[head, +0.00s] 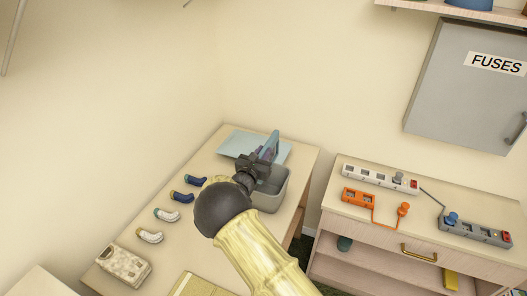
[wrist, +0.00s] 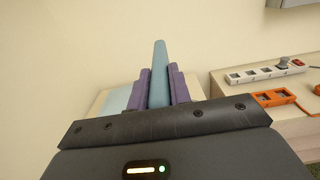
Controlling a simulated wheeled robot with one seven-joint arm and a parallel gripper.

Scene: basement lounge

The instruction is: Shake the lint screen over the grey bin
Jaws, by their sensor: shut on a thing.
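The lint screen (head: 271,144) is a flat blue-grey piece held upright above the grey bin. In the wrist view the lint screen (wrist: 159,75) shows edge-on between two purple finger pads. My gripper (head: 262,157) is shut on it; the gripper also shows in the wrist view (wrist: 159,90). The grey bin (head: 271,201) is an open box on the table, partly hidden behind my gripper and arm. I cannot tell whether lint is on the screen or in the bin.
A pale blue sheet (head: 237,143) lies behind the bin. Several rolled socks (head: 166,214) line the table's left side, with a speckled box (head: 124,265) at the front. Right, a cabinet (head: 345,220) holds a white power strip (head: 375,177), an orange one (head: 359,196) and a grey one (head: 475,232).

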